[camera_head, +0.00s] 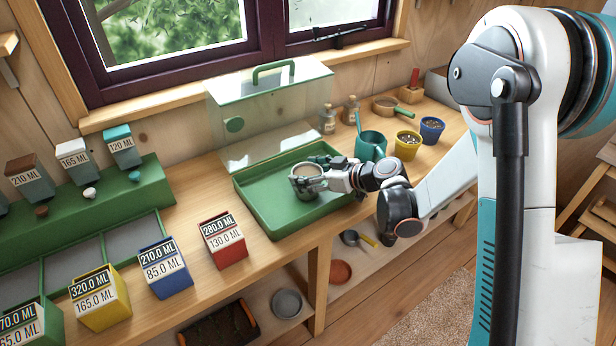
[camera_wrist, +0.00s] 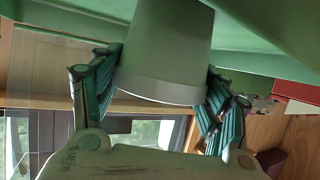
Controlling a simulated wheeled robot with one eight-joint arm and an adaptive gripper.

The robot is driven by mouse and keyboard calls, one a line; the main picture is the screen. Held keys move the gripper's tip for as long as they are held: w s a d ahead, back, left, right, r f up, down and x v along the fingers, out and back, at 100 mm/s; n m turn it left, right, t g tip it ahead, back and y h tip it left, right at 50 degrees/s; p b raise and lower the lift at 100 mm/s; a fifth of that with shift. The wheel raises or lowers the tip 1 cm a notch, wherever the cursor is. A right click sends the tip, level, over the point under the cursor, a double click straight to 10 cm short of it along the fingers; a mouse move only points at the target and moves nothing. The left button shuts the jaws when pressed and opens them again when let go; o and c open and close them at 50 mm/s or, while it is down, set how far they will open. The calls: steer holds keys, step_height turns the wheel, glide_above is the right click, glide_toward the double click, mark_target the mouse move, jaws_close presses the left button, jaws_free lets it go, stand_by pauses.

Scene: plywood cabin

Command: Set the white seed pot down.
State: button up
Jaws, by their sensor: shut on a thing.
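The white seed pot (camera_head: 305,187) is upright, with brown soil at its top. It is over the green tray (camera_head: 252,204), and I cannot tell whether its base touches the tray floor. My gripper (camera_head: 318,175) reaches in from the right and is shut on the pot. In the wrist view the pot (camera_wrist: 165,50) looks grey-green in shade. It sits between the two teal-padded fingers of my gripper (camera_wrist: 160,78), one on each side. The fingers hide part of the pot in the head view.
A clear cover with a green handle (camera_head: 272,70) stands open behind the tray. A teal cup (camera_head: 370,147), yellow pot (camera_head: 407,144) and blue pot (camera_head: 432,129) stand to the right. A red labelled box (camera_head: 226,242) is front left. The tray's left part is clear.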

steer(key=shift+r, duration=0.1)
steer(key=o, duration=1.3)
steer(key=shift+s+d+r, duration=0.1)
steer(key=shift+s+d, duration=0.05)
steer(key=shift+d, duration=0.1)
steer(key=p+v, duration=0.3)
steer(key=v, duration=0.9)
steer(key=s+d+r+m+h, duration=0.3)
steer(key=s, duration=0.5)
steer(key=s+d+r+m+h, duration=0.3)
steer(key=s+r+m+h, duration=0.1)
steer(key=s, duration=0.4)
steer(key=s+d+r+m+h, duration=0.3)
steer(key=s+r+m+h, duration=0.1)
steer(key=s, duration=0.5)
steer(key=shift+d, duration=0.4)
